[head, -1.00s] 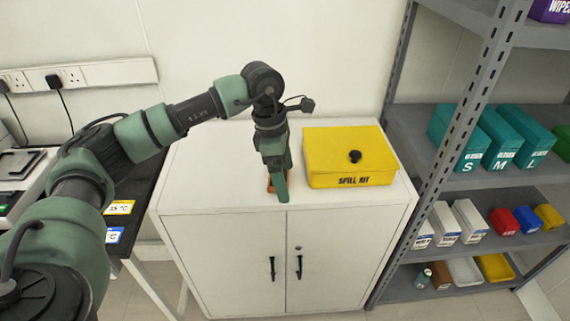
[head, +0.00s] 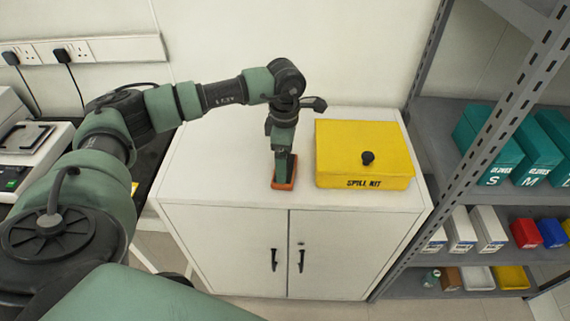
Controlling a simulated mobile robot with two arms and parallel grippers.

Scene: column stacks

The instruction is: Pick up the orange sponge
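The orange sponge (head: 285,186) lies on the white cabinet top, left of the yellow spill kit box. My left gripper (head: 281,169) points down right at the sponge and hides its middle; orange shows beside and in front of the fingers. I cannot tell whether the fingers are spread or closed, or whether they touch the sponge. My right gripper is not in view.
The yellow spill kit box (head: 366,149) stands close on the right. The white cabinet top (head: 215,185) is clear to the left. Grey shelving (head: 435,185) with boxes stands at the right; a dark bench with a device (head: 30,145) is at the left.

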